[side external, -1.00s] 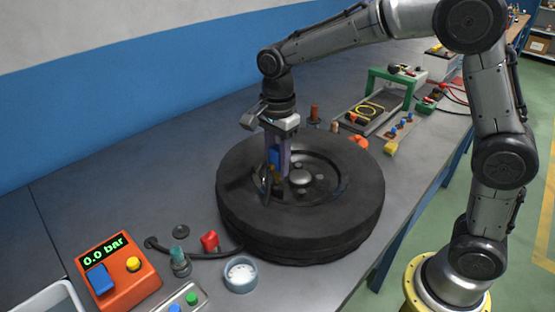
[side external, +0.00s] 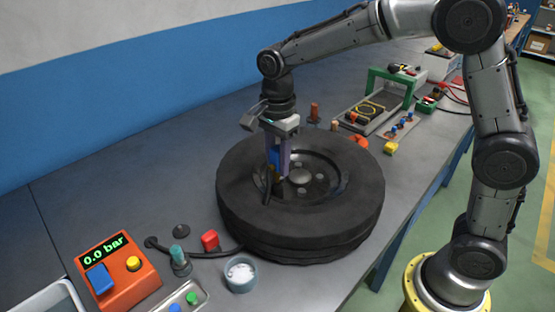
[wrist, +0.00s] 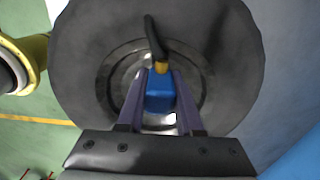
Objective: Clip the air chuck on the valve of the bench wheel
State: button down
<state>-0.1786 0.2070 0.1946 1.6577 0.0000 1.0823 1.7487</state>
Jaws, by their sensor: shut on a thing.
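The bench wheel (side external: 340,222) lies flat on the bench, a black tyre around a dark rim with a bright hub. It also fills much of the wrist view (wrist: 85,60). My gripper (side external: 278,172) points down over the left part of the rim. Its purple fingers are shut on the blue air chuck (wrist: 160,95), which has a brass end with a black hose (wrist: 153,35) running from it across the wheel. The chuck also shows between the fingers in the side view (side external: 273,156). I cannot make out the valve; the chuck and fingers hide that part of the rim.
An orange gauge box (side external: 118,270) reading 0.0 bar stands at the front left. Near it are a round cup (side external: 241,275), a red block (side external: 210,240) and a teal-topped fitting (side external: 179,258). A green frame (side external: 392,82) and small parts stand behind the wheel.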

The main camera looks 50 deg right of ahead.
jog(key=shift+f, duration=1)
dwell(0.9)
jog(key=shift+r, duration=0.15)
jog(key=shift+r, duration=0.35)
jog(key=shift+r, duration=0.85)
jog(key=shift+f, duration=1.35)
dwell(2.2)
jog(key=shift+c, duration=1.2)
grip_release()
